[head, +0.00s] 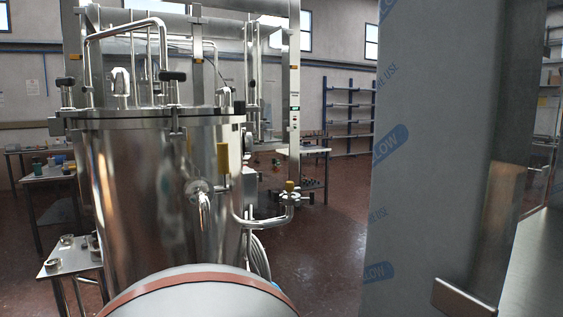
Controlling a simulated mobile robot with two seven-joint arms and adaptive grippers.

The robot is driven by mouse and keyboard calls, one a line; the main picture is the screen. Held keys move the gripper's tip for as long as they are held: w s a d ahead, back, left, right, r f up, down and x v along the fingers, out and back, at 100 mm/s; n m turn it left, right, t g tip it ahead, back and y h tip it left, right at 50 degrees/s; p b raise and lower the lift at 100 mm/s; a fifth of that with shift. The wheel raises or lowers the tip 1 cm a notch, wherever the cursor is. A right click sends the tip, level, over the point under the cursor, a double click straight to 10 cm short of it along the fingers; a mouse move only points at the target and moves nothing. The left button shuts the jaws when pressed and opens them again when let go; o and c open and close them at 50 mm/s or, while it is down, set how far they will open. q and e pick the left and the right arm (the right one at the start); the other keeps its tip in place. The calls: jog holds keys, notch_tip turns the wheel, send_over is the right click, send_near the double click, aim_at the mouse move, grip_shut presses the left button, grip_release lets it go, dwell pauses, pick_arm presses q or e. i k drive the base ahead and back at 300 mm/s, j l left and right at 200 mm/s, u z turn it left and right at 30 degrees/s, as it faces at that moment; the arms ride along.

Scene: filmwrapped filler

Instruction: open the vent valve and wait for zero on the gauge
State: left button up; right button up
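A tall steel vessel (150,205) stands left of centre in the head view, with a clamped lid and bent pipes on top. A yellow valve handle (222,160) stands upright at its right side, near a steel spout (203,200). I cannot tell which is the vent valve. A small dark round part (248,143) shows at the vessel's right edge; I cannot tell if it is the gauge, and no reading is legible. Neither of my grippers is in view.
A large film-wrapped panel (430,150) with blue print blocks the right side. A rounded pale surface with a red-brown rim (195,280) fills the bottom foreground. Work tables (68,262) stand at the left. Blue shelving (350,115) stands behind, with open red-brown floor before it.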

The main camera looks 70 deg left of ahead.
aim_at(223, 148)
jog(key=i+z, duration=0.1)
jog(key=z, duration=7.65)
